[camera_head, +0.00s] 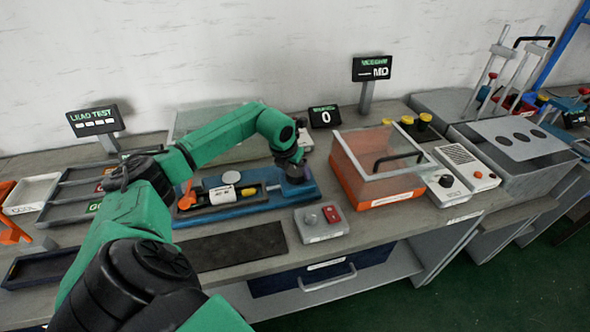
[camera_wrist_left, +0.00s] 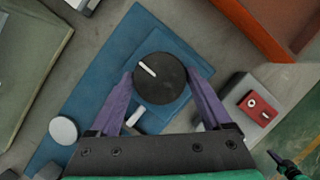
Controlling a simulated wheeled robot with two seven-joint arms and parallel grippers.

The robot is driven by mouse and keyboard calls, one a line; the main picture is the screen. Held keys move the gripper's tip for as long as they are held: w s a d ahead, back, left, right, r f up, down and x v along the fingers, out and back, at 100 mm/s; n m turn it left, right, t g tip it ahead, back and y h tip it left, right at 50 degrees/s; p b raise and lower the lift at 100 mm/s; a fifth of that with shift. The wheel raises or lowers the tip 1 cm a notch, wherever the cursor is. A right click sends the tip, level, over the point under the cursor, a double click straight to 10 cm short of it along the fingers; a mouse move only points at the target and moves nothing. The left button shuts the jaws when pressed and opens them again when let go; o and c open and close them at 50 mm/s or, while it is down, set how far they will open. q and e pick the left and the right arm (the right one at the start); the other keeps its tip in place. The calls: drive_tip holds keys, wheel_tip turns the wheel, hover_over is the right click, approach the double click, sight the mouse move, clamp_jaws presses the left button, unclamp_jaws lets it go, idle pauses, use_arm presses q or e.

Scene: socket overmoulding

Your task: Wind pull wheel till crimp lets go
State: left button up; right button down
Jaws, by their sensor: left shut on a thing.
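The pull wheel (camera_wrist_left: 160,79) is a round black knob with a white index line, on the right end of the blue pull tester (camera_head: 222,215). In the left wrist view the two purple fingers of my left gripper (camera_wrist_left: 166,84) are shut on the wheel, one on each side. In the head view the left gripper (camera_head: 294,172) is over the right end of the tester and hides most of the wheel. A white round dial (camera_head: 231,177) stands on the tester, with a white labelled part (camera_head: 222,194) beside it. The crimp itself is too small to make out. My right gripper does not show.
A grey box with a red switch (camera_head: 331,214) stands in front of the tester. An orange bin with clear walls (camera_head: 345,180) is to its right. A dark mat (camera_head: 228,249) lies in front. The "LEAD TEST" display (camera_head: 93,120) shows dashes.

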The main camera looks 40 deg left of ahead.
use_arm(q)
drive_tip(key=m+h+b, duration=0.1)
drive_tip(key=m+b, duration=0.1)
drive_tip(key=m, duration=0.1)
drive_tip(key=shift+a+m, duration=0.15)
drive_tip(key=shift+m, duration=0.15)
drive_tip(key=m+h+b, duration=0.1)
drive_tip(key=m, duration=0.2)
drive_tip(key=shift+w+a+r+m+h, duration=0.1)
drive_tip(key=shift+m+h, duration=0.2)
drive_tip(key=shift+h, duration=0.1)
drive_tip(key=m+g+h, duration=0.1)
drive_tip(key=m, duration=0.3)
drive_tip(key=shift+w+r+m+b, duration=0.1)
drive_tip(key=shift+m+b, duration=0.2)
drive_tip(key=m+g+h, duration=0.1)
drive_tip(key=m, duration=0.2)
drive_tip(key=shift+w+a+m+g, duration=0.1)
drive_tip(key=shift+m+g, duration=0.2)
drive_tip(key=m+g+b, duration=0.1)
drive_tip(key=m, duration=0.2)
drive_tip(key=shift+w+m+h, duration=0.1)
drive_tip(key=shift+m+h, duration=0.2)
drive_tip(key=shift+m+g+b, duration=0.7)
drive_tip(key=shift+m+b, duration=0.25)
drive_tip(key=shift+m, duration=0.35)
